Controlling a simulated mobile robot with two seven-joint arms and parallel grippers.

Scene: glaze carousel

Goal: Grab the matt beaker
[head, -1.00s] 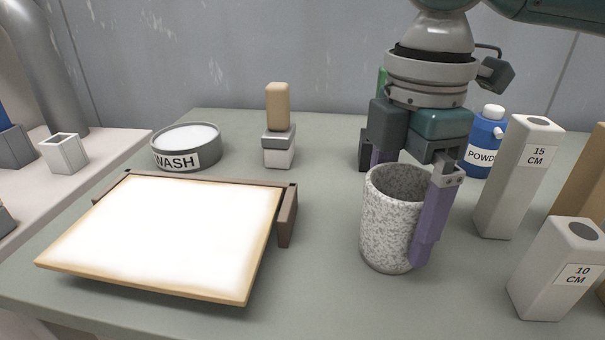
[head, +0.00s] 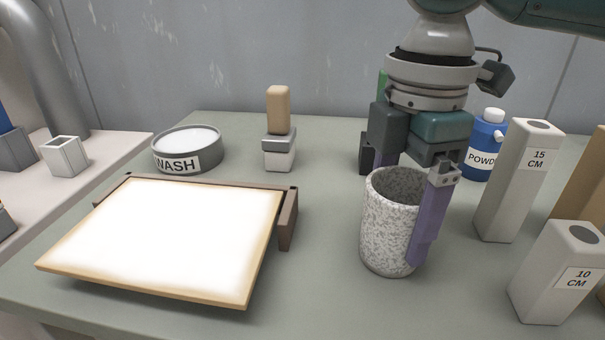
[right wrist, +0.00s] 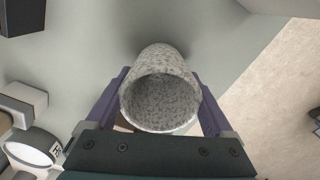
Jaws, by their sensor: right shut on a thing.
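The matt beaker (head: 386,235) is a speckled grey-white cup that stands upright on the grey-green table. My right gripper (head: 405,225) comes down over it from above, with one purple finger on each side of its wall. In the right wrist view the beaker (right wrist: 158,62) sits between the two fingers of the right gripper (right wrist: 160,105), its open mouth toward the camera. The right gripper is shut on the beaker. The far finger is mostly hidden behind the beaker in the head view. My left gripper is not in view.
Right of the beaker stand a block marked 15 CM (head: 512,185), a block marked 10 CM (head: 545,285) and a blue powder bottle (head: 484,162). A bright panel (head: 165,240), a WASH bowl (head: 186,163) and a wooden-handled tool (head: 278,110) are to the left.

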